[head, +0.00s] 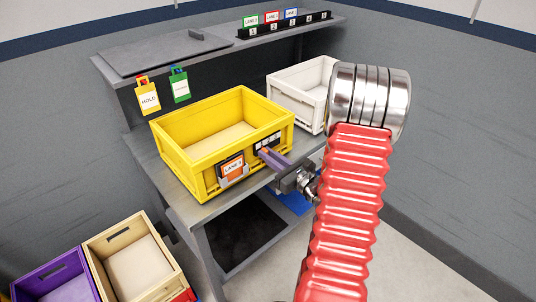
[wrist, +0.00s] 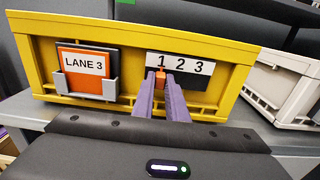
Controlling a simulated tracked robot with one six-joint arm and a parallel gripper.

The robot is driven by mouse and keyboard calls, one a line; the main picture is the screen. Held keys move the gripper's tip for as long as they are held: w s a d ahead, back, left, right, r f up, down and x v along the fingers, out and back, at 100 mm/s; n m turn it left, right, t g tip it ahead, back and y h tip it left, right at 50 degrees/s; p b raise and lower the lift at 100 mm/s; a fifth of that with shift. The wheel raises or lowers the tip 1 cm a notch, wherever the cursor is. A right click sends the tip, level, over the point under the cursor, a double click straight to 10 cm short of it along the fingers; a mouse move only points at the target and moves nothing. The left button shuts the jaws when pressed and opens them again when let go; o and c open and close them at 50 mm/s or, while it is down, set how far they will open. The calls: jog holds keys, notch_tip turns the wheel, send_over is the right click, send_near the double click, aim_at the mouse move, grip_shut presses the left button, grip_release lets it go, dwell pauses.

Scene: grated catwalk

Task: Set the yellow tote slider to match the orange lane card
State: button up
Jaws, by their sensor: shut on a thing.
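The yellow tote (head: 203,160) stands on the grey bench, and its front fills much of the wrist view (wrist: 230,48). An orange card (wrist: 84,66) reading LANE 3 sits in a grey holder (wrist: 97,86) on the left of that front. To its right is a white scale (wrist: 192,65) marked 1, 2, 3. The small orange slider knob (wrist: 160,74) is below the 1. My gripper (wrist: 161,83) has its purple fingers shut on the knob, which shows between the tips. In the head view my gripper (head: 264,152) reaches the tote front from the right.
A white tote (head: 290,93) stands right of the yellow one. Yellow HOLD (head: 149,98) and green (head: 180,87) tags hang from the upper shelf. A black rack (head: 285,25) holds several lane cards. Purple (head: 62,271) and wooden (head: 110,240) bins stand at lower left.

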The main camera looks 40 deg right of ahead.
aim_at(275, 142)
jog(key=shift+w+d, duration=0.1)
jog(key=shift+d, duration=2.85)
dwell(1.6)
jog(key=o, duration=0.6)
jog(key=s, duration=0.7)
dwell(0.7)
jog(key=shift+d+f, duration=0.1)
dwell(0.4)
